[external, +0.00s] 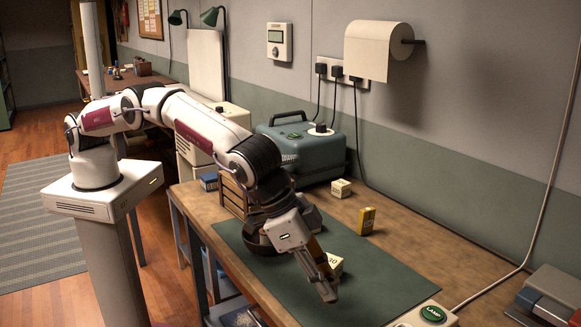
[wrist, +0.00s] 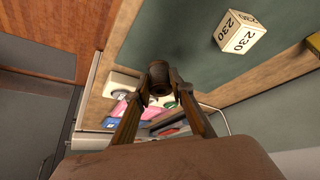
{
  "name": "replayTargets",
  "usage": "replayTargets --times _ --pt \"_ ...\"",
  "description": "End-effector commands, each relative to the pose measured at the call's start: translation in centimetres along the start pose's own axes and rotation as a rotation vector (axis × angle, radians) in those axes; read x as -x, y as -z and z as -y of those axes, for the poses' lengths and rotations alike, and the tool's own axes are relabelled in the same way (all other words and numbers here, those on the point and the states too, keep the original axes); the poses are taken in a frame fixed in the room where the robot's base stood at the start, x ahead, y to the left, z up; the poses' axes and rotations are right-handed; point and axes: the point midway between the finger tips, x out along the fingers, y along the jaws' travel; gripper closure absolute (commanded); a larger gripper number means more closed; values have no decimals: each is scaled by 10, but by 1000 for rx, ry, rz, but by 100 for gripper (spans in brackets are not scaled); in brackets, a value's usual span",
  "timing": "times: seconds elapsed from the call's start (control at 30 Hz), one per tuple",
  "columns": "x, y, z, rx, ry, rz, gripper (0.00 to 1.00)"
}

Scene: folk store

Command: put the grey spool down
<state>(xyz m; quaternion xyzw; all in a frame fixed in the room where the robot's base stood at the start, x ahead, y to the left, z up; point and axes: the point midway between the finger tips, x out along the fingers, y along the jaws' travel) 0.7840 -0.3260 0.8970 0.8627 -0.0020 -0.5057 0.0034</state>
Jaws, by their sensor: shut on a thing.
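The grey spool (wrist: 160,73) is a small, dark grey-brown cylinder in the wrist view. It sits between the fingertips of my gripper (wrist: 161,86), which is shut on it. In the external view my gripper (external: 324,287) points down over the green mat (external: 385,285) near its front part. The spool cannot be made out there. The mat also shows in the wrist view (wrist: 190,30). I cannot tell whether the spool touches the mat or hangs above it.
A cream block (external: 336,263) with numbers stands close beside my gripper; it shows in the wrist view (wrist: 239,32). A yellow box (external: 367,221) and a small cream block (external: 341,188) stand farther back. A lamp button box (external: 430,315) is at the front. The mat right of my gripper is clear.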

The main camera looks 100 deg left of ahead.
Motion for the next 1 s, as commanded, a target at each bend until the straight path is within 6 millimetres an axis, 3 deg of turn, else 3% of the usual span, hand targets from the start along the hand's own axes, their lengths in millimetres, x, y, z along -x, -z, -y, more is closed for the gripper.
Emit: replayTargets --times 0.4,0.93,0.97,1.0 --pt "-39 -22 1 0 1 1 88" --pt "-44 -25 1 0 1 1 88" --pt "-44 -25 1 0 1 0 70" --pt "-44 -25 1 0 1 1 61"
